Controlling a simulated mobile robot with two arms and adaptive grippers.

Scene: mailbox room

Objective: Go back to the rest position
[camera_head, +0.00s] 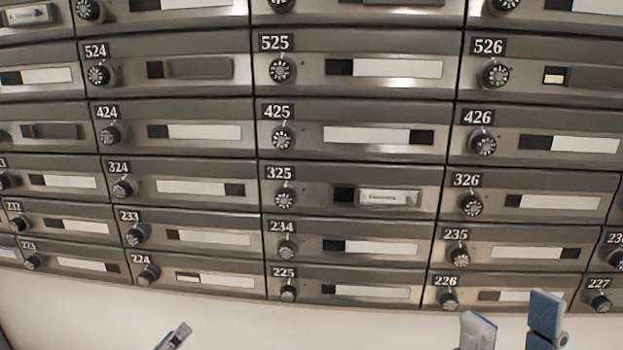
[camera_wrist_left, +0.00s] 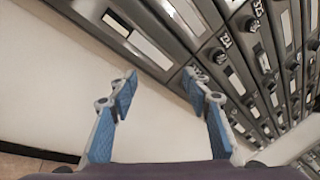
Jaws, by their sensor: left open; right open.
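My left gripper (camera_head: 174,336) shows only as a small blue-grey fingertip at the bottom edge of the head view, in front of the pale wall below the mailboxes. The left wrist view shows both blue fingers of it (camera_wrist_left: 160,91), apart, with nothing between them. My right gripper (camera_head: 512,324) is at the bottom right of the head view, its two blue-grey fingers apart. No object shows between them. Its fingertips are in front of the lower edge of the mailboxes, near box 226 (camera_head: 436,299). The rest of both arms is out of the head view.
A bank of grey metal mailboxes (camera_head: 350,225) with dials and number plates fills most of the head view. Box 325 (camera_head: 315,192) has a small labelled plate (camera_head: 390,198). Below the bank is a bare pale wall (camera_head: 300,330). The left wrist view shows mailboxes (camera_wrist_left: 235,60) at the upper right.

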